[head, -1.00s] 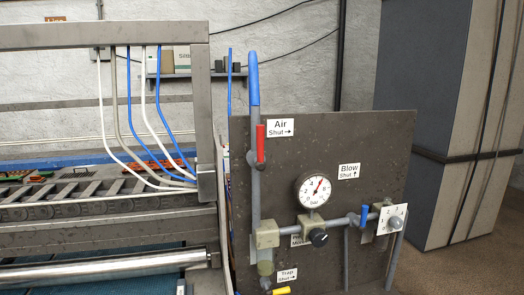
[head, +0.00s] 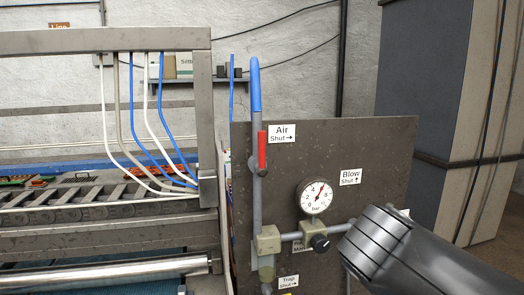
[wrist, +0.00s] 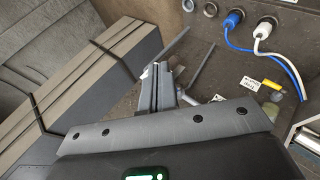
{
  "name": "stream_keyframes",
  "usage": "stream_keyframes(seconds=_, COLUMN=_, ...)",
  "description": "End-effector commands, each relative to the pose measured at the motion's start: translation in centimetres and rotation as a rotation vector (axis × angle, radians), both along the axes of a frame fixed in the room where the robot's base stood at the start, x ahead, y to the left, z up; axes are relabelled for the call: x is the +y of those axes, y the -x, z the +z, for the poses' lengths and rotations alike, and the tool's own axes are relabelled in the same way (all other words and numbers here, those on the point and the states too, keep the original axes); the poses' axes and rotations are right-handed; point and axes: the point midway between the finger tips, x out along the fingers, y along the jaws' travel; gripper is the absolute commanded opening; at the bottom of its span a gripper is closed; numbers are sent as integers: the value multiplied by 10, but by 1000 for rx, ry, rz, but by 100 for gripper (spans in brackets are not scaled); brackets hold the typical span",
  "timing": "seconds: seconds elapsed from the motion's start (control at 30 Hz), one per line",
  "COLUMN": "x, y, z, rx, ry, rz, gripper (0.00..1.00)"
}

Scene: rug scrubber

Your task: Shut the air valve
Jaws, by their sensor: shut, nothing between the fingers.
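The air valve's red handle (head: 262,150) stands upright, in line with the grey vertical pipe (head: 256,205) on the left of the dark panel. Beside it a white label (head: 282,133) reads "Air, Shut" with an arrow pointing right. My arm shows at the lower right of the head view, well apart from the red handle, and the gripper itself cannot be made out there. In the wrist view my gripper (wrist: 159,72) is shut and empty. The red handle cannot be made out in the wrist view.
A pressure gauge (head: 316,196) and a black knob (head: 320,243) sit on the panel (head: 350,145). A "Blow" label (head: 350,177) is above my arm. A metal frame (head: 100,38) with hoses stands left.

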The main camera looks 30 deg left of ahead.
Motion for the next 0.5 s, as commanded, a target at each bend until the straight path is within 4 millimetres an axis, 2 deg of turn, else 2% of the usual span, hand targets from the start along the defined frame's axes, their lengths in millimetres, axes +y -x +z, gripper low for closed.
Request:
stream_keyframes(seconds=0.03, x=28, y=-4, z=11, rx=-37, ry=49, rz=64, gripper=0)
stream_keyframes(seconds=0.17, x=93, y=-4, z=44, rx=-157, ry=158, rz=205, gripper=0)
stream_keyframes(seconds=0.27, x=148, y=5, z=70, rx=-262, ry=222, rz=308, gripper=0)
stream_keyframes(seconds=0.4, x=225, y=34, z=104, rx=-422, ry=288, rz=443, gripper=0)
stream_keyframes(seconds=0.5, x=272, y=61, z=125, rx=-529, ry=310, rz=520, gripper=0)
